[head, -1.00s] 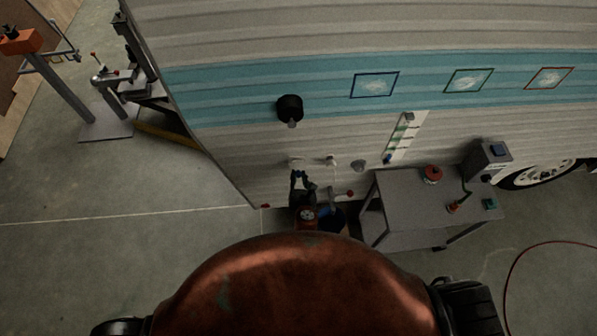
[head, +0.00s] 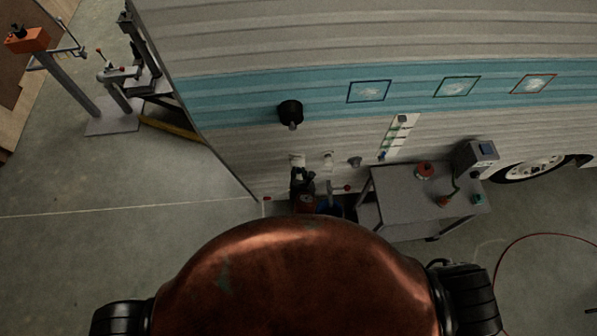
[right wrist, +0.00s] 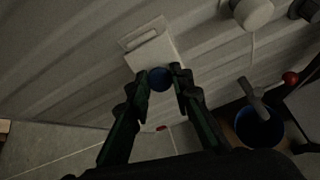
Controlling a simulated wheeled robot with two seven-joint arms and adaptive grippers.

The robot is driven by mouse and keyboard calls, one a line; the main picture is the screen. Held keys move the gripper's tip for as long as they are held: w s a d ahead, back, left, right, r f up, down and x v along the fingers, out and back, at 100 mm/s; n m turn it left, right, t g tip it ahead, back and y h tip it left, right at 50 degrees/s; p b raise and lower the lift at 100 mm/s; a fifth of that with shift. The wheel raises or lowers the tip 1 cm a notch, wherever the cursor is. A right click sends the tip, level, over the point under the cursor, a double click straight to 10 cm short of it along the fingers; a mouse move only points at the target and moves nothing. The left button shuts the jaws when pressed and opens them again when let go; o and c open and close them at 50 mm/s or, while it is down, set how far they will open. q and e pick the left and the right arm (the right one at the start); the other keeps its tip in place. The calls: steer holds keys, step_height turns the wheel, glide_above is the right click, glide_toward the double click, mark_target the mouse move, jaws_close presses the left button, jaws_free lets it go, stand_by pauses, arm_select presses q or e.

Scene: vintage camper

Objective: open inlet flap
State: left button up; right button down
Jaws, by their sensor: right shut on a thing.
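The inlet flap (right wrist: 152,48) is a white, box-like plate low on the camper's side, with a narrow raised strip along its top. In the head view the white flap (head: 297,158) shows small, just above my right gripper (head: 302,178). In the right wrist view my right gripper (right wrist: 161,78) has its two dark fingers on either side of a round blue part (right wrist: 160,79) at the flap's lower edge, and is shut on it. The fingers hide part of its sides. How far the flap stands open is hard to tell. My left gripper is not in view.
A grey table (head: 415,198) with a red-topped device stands close on the right. A blue bucket (right wrist: 258,127) under a tap is right of my gripper. White fittings (right wrist: 252,12) and a black knob (head: 290,112) jut from the wall.

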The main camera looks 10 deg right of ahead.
steer(key=c, duration=1.7)
jaws_free()
steer(key=shift+s, duration=0.1)
steer(key=v, duration=1.1)
steer(key=shift+s+r, duration=0.2)
steer(key=shift+s, duration=0.15)
steer(key=shift+c, duration=0.2)
